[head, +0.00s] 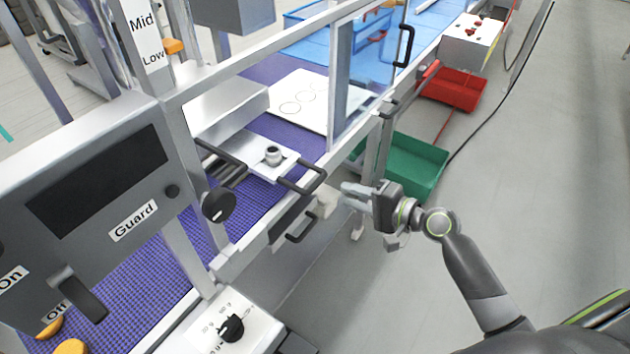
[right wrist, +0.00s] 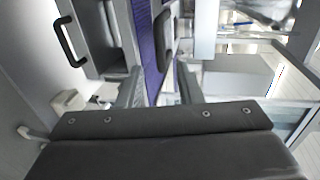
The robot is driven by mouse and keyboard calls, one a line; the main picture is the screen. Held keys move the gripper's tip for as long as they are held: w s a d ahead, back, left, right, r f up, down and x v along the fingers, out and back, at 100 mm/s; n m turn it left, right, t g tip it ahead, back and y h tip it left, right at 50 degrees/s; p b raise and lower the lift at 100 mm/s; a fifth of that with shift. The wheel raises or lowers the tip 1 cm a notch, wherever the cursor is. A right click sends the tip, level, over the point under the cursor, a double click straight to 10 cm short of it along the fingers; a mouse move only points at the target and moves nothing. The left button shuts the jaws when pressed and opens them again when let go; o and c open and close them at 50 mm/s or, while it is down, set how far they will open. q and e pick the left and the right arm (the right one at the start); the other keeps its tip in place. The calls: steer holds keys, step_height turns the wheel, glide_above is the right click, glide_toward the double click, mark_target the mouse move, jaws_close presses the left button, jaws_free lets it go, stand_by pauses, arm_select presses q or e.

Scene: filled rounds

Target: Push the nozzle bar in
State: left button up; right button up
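What looks like the nozzle bar (head: 255,150) is a pale metal slide with a round metal fitting on top, lying across the purple conveyor. Its black U-shaped handle (head: 305,178) sticks out past the machine's front rail. My right gripper (head: 343,195) is just right of this handle, apart from it, with its fingers pointing left toward the machine. In the right wrist view, its two fingers (right wrist: 160,88) stand apart with nothing between them. A black handle (right wrist: 163,35) shows ahead of them. My left gripper is not in view.
A black drawer handle (head: 301,226) sits below the rail. A clear guard door (head: 365,65) with a black handle stands right of the bar. A green bin (head: 412,165) and a red bin (head: 452,90) are beyond my right gripper. The grey floor at right is mostly clear.

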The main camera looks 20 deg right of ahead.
mark_target(315, 182)
steer(key=p+x, duration=0.1)
steer(key=x, duration=0.9)
steer(key=shift+w+a+f+p, duration=0.1)
steer(key=shift+w+a+p, duration=0.1)
steer(key=shift+p, duration=0.2)
jaws_close()
